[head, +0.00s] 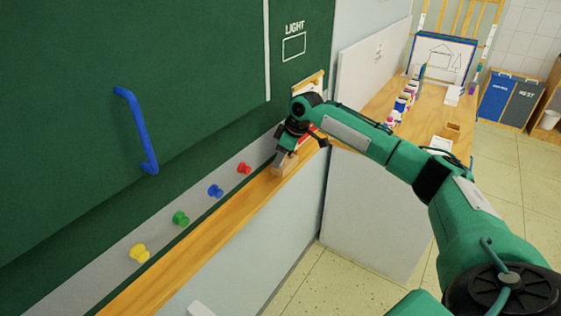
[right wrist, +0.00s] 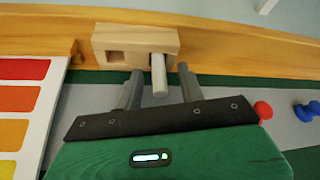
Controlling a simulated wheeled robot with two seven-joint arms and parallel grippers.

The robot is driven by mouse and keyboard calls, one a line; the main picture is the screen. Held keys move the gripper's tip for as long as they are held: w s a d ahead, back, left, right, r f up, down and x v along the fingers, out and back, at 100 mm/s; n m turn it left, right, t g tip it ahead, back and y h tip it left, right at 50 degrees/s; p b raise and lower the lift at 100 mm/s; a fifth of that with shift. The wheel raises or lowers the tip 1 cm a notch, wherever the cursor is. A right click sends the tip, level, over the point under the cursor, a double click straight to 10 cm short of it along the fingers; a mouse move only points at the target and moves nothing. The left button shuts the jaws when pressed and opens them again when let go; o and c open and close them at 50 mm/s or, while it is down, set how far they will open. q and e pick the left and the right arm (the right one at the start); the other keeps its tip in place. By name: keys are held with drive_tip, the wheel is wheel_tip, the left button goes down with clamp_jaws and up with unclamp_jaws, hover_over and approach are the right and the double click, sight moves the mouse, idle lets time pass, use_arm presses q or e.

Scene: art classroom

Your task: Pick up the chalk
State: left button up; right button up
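The chalk (right wrist: 159,78) is a white stick in the right wrist view, with one end in a hole of a light wooden block (right wrist: 110,40). The block (head: 285,165) also shows in the head view, on the wooden ledge below the green board. My right gripper (right wrist: 161,82) is open, with one grey finger on each side of the chalk and a visible gap to both. In the head view the right gripper (head: 287,150) is over the block and the chalk cannot be made out. My left gripper is not in view.
The ledge (head: 215,229) runs along the green board (head: 60,100). Red, blue, green and yellow knobs (head: 180,218) stick out from the grey strip above it. A blue handle (head: 138,130) is on the board. A colour chart (right wrist: 25,100) is close beside the gripper.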

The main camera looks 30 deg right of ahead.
clamp_jaws()
drive_tip(key=shift+r, duration=0.1)
